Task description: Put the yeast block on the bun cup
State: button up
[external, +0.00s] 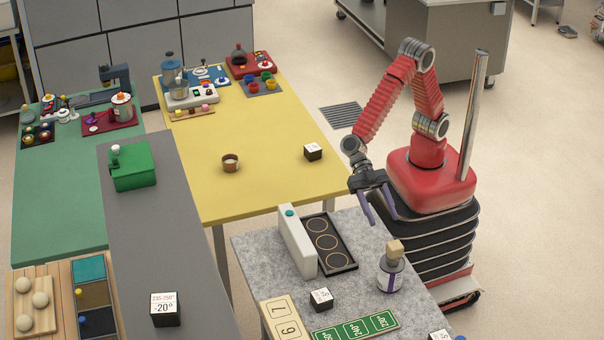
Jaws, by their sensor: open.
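A small tan block (395,247), which looks like the yeast block, sits on top of a bottle (391,276) with a purple label on the grey speckled counter. A small brown cup (230,163) with a paler top, which looks like the bun cup, stands on the yellow table. My gripper (384,220) is open and empty, with its purple fingers pointing down. In the picture it is above and slightly left of the tan block, apart from it, near the counter's back edge.
A black and white cube (313,151) is on the yellow table (270,195). A green box (132,167) stands farther left. The yellow table's middle is mostly clear.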

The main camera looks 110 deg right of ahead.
jog(key=w+d+r+m+t, duration=0.3)
jog(key=w+d+r+t, duration=0.2)
jog(key=w, duration=0.2)
jog(key=w+d+r+m+t+h, duration=0.2)
jog(key=d+r+m+t+h, duration=0.2)
jog(key=d, duration=0.8)
jog(key=w+d+r+m+t+h, duration=0.25)
jog(key=d+r+t+h, duration=0.2)
jog(key=d, duration=0.75)
jog(key=s+d+f+m+g+h, duration=0.35)
jog(key=s+d+m+h, duration=0.25)
jog(key=s+d, duration=0.75)
jog(key=s+d+f+m+g, duration=0.1)
jog(key=s+f+g, duration=0.1)
jog(key=s, duration=0.5)
jog(key=s+d+f+m+g+y, duration=0.1)
jog(key=s+f+g, duration=0.1)
jog(key=s+f, duration=0.2)
jog(key=s, duration=0.3)
jog(key=shift+s+d+f, duration=0.25)
jog(key=shift+s+f, duration=0.15)
